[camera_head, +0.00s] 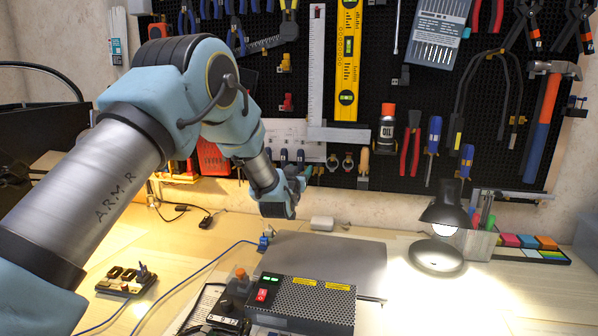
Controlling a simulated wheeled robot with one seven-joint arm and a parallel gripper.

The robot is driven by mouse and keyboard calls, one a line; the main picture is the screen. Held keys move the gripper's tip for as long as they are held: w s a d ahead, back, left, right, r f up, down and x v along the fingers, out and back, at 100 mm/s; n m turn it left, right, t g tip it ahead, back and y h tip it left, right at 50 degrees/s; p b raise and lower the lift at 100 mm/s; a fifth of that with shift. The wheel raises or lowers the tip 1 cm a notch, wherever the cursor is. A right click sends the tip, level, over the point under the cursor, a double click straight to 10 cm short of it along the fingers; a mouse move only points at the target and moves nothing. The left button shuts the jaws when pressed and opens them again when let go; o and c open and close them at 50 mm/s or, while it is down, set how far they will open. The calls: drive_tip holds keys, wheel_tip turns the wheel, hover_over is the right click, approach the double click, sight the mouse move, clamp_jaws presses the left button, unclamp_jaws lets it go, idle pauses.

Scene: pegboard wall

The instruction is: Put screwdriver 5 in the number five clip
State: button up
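My gripper (279,205) hangs in front of the lower pegboard, above the back of the desk. Its fingers do not show clearly, so I cannot tell whether it is open or shut or holds anything. Just above it is a white rack (296,138) with several dark blue handles (284,156) hanging at its lower edge, partly hidden by my arm. To its right, several small round clips (347,162) are on the board, with a wooden handle (363,160) at the right end. No numbers are readable, so I cannot pick out screwdriver 5 or clip five.
A perforated power supply (312,306) stands at the front, with a grey mat (330,254) behind it. A lit lamp (440,245) and a pen holder (479,240) stand at right. A blue cable crosses the desk.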

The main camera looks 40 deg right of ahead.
drive_tip(key=b+v, duration=0.3)
drive_tip(key=v, duration=0.8)
drive_tip(key=shift+w, duration=0.1)
drive_tip(key=w+a+f+n+y+p, duration=0.1)
drive_tip(key=w+a+y, duration=0.25)
drive_tip(key=a, duration=0.55)
drive_tip(key=w+a+n+g+y+p, duration=0.1)
drive_tip(key=w+a+n+y, duration=0.1)
drive_tip(key=w+a, duration=0.5)
drive_tip(key=w+a+f+n+y+p, duration=0.1)
drive_tip(key=w+a+y, duration=0.2)
drive_tip(key=a, duration=0.8)
drive_tip(key=s+a+f+n+g+y+p, duration=0.1)
drive_tip(key=s+a+n+g+y, duration=0.1)
drive_tip(key=a, duration=0.7)
drive_tip(key=s+a+n+g+y, duration=0.1)
drive_tip(key=s+a+y, duration=0.1)
drive_tip(key=a, duration=0.7)
drive_tip(key=s+a+n+g+y+p, duration=0.1)
drive_tip(key=s+a+n+g+y, duration=0.1)
drive_tip(key=s+a, duration=0.9)
drive_tip(key=shift+s+a+n+g, duration=0.35)
drive_tip(key=shift+a+n+g, duration=0.25)
drive_tip(key=shift+a+g, duration=0.6)
